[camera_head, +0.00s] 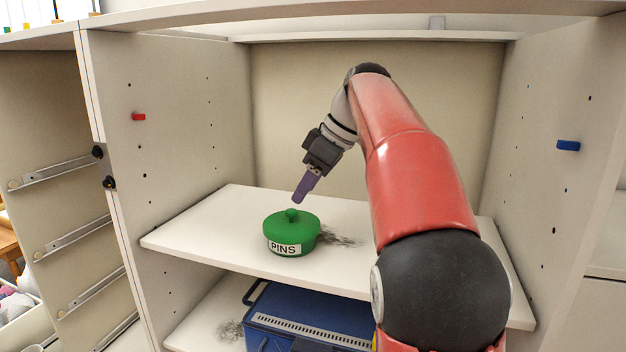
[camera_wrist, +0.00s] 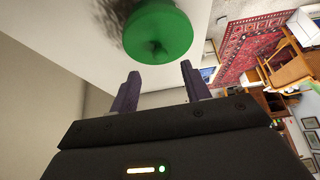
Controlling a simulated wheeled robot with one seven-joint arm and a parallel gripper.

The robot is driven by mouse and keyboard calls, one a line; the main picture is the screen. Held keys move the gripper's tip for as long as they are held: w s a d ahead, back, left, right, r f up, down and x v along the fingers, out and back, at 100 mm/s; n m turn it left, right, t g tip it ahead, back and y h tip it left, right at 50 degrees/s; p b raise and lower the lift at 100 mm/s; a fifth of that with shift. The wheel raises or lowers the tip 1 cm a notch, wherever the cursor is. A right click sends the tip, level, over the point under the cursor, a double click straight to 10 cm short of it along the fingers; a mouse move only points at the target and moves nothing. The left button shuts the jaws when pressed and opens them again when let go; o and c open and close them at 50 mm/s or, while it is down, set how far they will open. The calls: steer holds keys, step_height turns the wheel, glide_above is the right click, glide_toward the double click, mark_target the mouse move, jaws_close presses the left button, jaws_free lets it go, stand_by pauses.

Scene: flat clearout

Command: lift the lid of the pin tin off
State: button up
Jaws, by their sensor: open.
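The pin tin (camera_head: 290,246) is a round green tin with a white label reading PINS. It stands upright on the upper cupboard shelf. Its green lid (camera_head: 291,218) is on, with a small round knob on top. In the wrist view the lid (camera_wrist: 158,30) shows at the top, beyond the fingertips. My gripper (camera_head: 304,190) is just above the tin, tilted down towards the knob and apart from it. In the wrist view my gripper (camera_wrist: 158,85) has its two purple fingers spread with nothing between them.
The shelf (camera_head: 190,236) has free room left of the tin; a dark smudge lies to its right. A blue box (camera_head: 300,318) with a handle stands on the shelf below. Cupboard walls (camera_head: 180,130) close in both sides. A red peg (camera_head: 139,117) and a blue peg (camera_head: 568,145) stick out.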

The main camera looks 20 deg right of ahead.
mark_target(293, 209)
steer(key=b+x, duration=0.1)
steer(key=x, duration=0.4)
steer(key=shift+a+f, duration=0.15)
steer(key=shift+f, duration=0.15)
steer(key=shift+c, duration=0.4)
jaws_close()
